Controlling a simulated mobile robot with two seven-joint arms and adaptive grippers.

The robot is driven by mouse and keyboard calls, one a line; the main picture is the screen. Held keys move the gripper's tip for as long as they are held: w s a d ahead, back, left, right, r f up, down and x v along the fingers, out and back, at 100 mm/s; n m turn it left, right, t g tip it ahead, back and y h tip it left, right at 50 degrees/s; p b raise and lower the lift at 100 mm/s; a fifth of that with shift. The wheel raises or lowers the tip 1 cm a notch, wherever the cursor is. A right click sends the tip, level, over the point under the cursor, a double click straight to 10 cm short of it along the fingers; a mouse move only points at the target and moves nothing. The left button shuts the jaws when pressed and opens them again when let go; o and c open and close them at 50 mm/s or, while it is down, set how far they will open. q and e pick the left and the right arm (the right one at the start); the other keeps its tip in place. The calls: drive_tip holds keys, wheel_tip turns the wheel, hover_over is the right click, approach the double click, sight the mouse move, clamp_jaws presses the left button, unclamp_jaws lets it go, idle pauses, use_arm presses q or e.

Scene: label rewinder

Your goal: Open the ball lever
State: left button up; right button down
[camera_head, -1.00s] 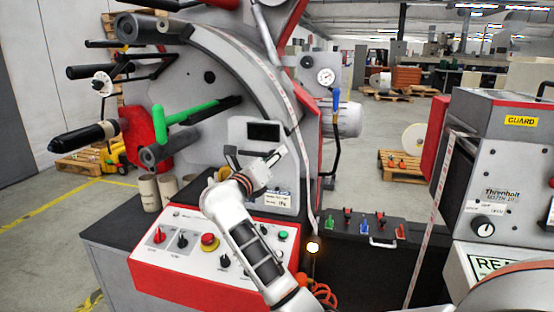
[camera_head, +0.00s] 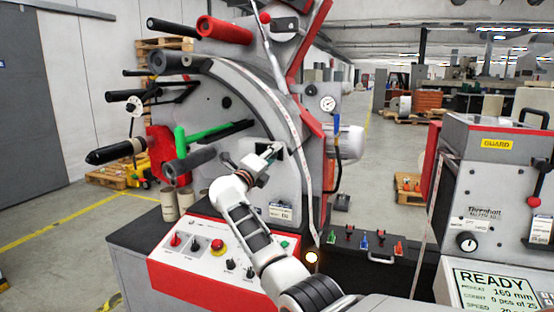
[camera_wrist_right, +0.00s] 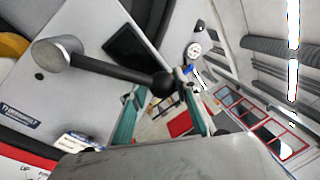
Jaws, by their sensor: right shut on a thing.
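The ball lever shows in the right wrist view as a dark rod with a black ball (camera_wrist_right: 164,83) at its end and a round silver hub (camera_wrist_right: 57,54) at the left. It sits on the grey machine face beside a dark screen. My right gripper (camera_wrist_right: 160,108) has its teal fingers on either side of the ball and is shut on it. In the head view my right gripper (camera_head: 273,152) is in front of the screen area, and the arm and gripper largely hide the lever. My left gripper is not in view.
A control panel (camera_head: 208,262) with knobs and a red button lies below my right arm. A green handle (camera_head: 181,141) and dark rollers (camera_head: 115,150) stick out at the left. A grey cabinet with a READY display (camera_head: 494,292) stands at the right.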

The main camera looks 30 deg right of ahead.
drive_tip(key=shift+w+a+r, duration=0.1)
drive_tip(key=shift+a+r, duration=0.2)
drive_tip(key=shift+r, duration=0.3)
drive_tip(key=c, duration=1.4)
unclamp_jaws()
drive_tip(key=shift+w+n, duration=0.1)
drive_tip(key=shift+n, duration=0.2)
drive_tip(key=shift+c, duration=0.2)
drive_tip(key=shift+w+a+f, duration=0.1)
drive_tip(key=shift+w+f, duration=0.1)
drive_tip(key=shift+f, duration=0.05)
drive_tip(key=shift+s+f, duration=0.1)
drive_tip(key=shift+f, duration=0.05)
drive_tip(key=shift+s+a+f, duration=0.1)
drive_tip(key=shift+s+a, duration=0.05)
drive_tip(key=shift+a, duration=0.05)
drive_tip(key=v, duration=1.1)
drive_tip(key=shift+s, duration=0.15)
drive_tip(key=shift+a, duration=0.15)
